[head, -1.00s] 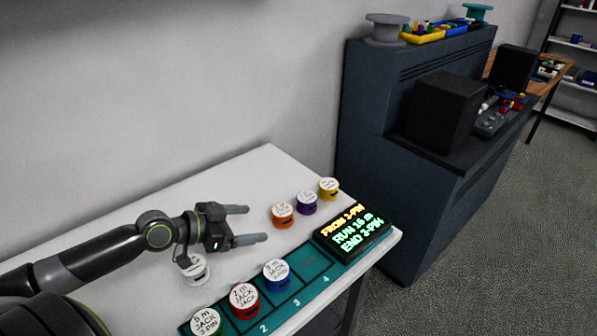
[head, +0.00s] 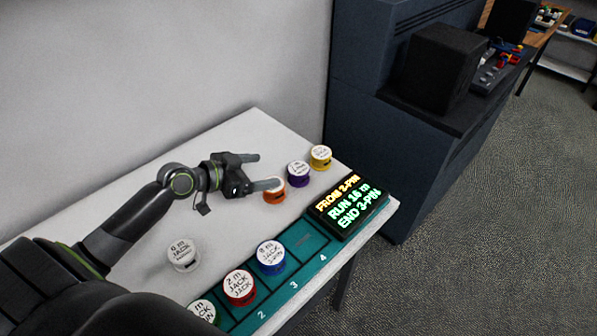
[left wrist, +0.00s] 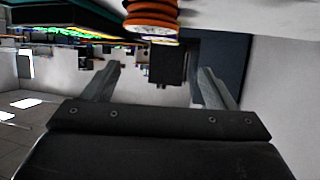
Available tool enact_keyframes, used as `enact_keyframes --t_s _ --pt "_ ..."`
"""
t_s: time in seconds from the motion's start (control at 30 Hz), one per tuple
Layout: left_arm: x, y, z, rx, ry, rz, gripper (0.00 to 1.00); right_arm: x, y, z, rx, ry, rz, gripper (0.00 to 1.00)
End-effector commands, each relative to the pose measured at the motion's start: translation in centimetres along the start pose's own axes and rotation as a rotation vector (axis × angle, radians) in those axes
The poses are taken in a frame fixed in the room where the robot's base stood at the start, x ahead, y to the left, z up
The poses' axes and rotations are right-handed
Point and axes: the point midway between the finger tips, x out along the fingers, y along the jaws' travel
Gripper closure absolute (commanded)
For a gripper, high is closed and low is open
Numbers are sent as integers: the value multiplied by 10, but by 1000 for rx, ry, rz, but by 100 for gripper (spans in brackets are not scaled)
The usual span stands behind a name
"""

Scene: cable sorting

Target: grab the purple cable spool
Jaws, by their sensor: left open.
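The purple cable spool (head: 298,174), with a white label on top, stands upright on the white table between the orange spool (head: 273,191) and the yellow spool (head: 320,157). My left gripper (head: 267,171) is open and empty, left of the purple spool and apart from it. Its nearer finger reaches in front of the orange spool's top in the head view; I cannot tell whether they touch. In the left wrist view the open jaws (left wrist: 160,75) show nothing between them close up, and the orange spool (left wrist: 152,14) is at the top edge. I cannot make out the purple spool there.
A lit display (head: 347,205) stands on the right end of the teal numbered tray (head: 304,240). Blue, red and green spools sit in the tray. A white spool (head: 183,254) stands alone at left. The table's back left is clear. A dark cabinet (head: 375,150) stands beyond the table.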

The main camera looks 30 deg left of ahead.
Motion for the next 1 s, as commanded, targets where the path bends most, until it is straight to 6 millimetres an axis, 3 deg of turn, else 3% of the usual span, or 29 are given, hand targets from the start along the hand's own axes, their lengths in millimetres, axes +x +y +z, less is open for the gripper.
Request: enact_keyframes --t_s 0.3,0.63,1.0 --pt "44 0 -2 -3 1 1 21 -10 -8 -5 4 6 -11 64" --pt "64 1 1 -3 0 2 21 -16 -7 -4 4 5 -10 64" --pt "105 1 7 -2 0 2 21 -28 0 -3 2 1 -3 64"
